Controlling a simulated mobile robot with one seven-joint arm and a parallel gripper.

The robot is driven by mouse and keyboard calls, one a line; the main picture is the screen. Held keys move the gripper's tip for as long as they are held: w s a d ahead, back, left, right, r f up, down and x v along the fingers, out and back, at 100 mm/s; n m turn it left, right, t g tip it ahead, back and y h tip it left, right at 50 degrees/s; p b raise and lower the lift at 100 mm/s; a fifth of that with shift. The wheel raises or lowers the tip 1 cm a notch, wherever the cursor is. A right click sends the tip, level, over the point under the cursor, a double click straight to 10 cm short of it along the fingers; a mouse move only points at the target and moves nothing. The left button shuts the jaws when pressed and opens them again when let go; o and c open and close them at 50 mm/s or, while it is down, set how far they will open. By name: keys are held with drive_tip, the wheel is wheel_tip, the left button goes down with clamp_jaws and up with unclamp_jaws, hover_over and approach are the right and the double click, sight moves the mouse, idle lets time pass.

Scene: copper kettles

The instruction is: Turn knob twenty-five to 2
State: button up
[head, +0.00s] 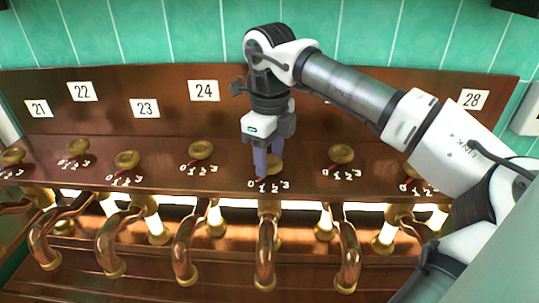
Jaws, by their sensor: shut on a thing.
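Knob twenty-five (276,163) is a round brass knob on the sloped copper panel, in the place between the knobs under labels 24 and 28. My gripper (266,168) points down with its bluish fingers at this knob, shut on it and partly hiding it. The scale 0 1 2 3 (268,185) shows just below the knob. A red pointer seems to lie near the scale's left part, but it is too small to read surely. The number label for this knob is hidden behind my gripper and wrist.
Other brass knobs stand close by: one under label 24 (201,150) to the left and one (341,154) to the right. Curved copper pipes (266,250) run below the panel. A green tiled wall (160,30) is behind. My arm crosses the right side, hiding some labels.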

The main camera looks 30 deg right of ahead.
sight(269, 160)
drive_tip(key=n+b, duration=0.1)
drive_tip(key=n, duration=0.4)
drive_tip(key=n+b, duration=0.1)
drive_tip(key=n, duration=0.4)
drive_tip(key=shift+n, duration=0.3)
idle(0.4)
drive_tip(key=o, duration=1)
drive_tip(key=shift+r, duration=0.1)
wheel_tip(269, 160, up, 7)
drive_tip(key=shift+r+b, duration=0.2)
drive_tip(key=shift+b, duration=0.4)
